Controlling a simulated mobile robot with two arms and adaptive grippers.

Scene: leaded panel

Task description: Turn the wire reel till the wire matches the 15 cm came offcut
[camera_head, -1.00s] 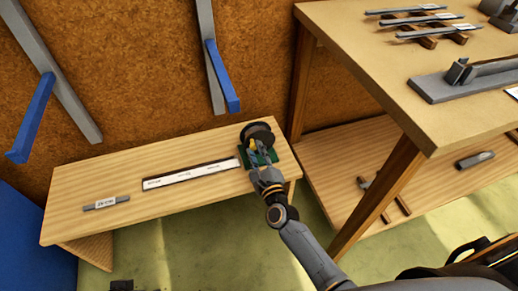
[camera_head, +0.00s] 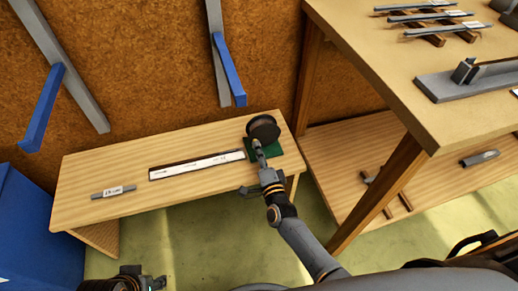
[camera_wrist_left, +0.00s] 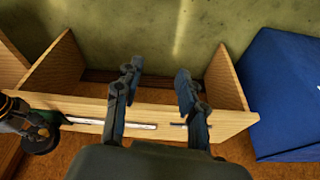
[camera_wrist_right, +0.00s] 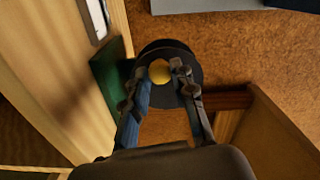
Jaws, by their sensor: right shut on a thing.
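The wire reel (camera_head: 263,129), a dark disc on a green base (camera_head: 285,147), stands at the right end of the low bench. My right gripper (camera_head: 259,151) reaches it from the front. In the right wrist view its fingers (camera_wrist_right: 161,75) are shut on the reel's yellow knob (camera_wrist_right: 160,71). A pale marked strip (camera_head: 197,166) in a dark edging runs left from the reel; I cannot make out the wire's end on it. The grey came offcut (camera_head: 113,191), with a white label, lies at the bench's left. My left gripper (camera_wrist_left: 157,80) is open and empty.
The low wooden bench (camera_head: 85,178) has bare room around the strip. A taller table (camera_head: 400,80) with grey bars stands at the right, over a lower shelf (camera_head: 340,165). Blue-and-grey brackets (camera_head: 228,70) stand out from the cork wall. A blue box (camera_head: 30,230) is at the left.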

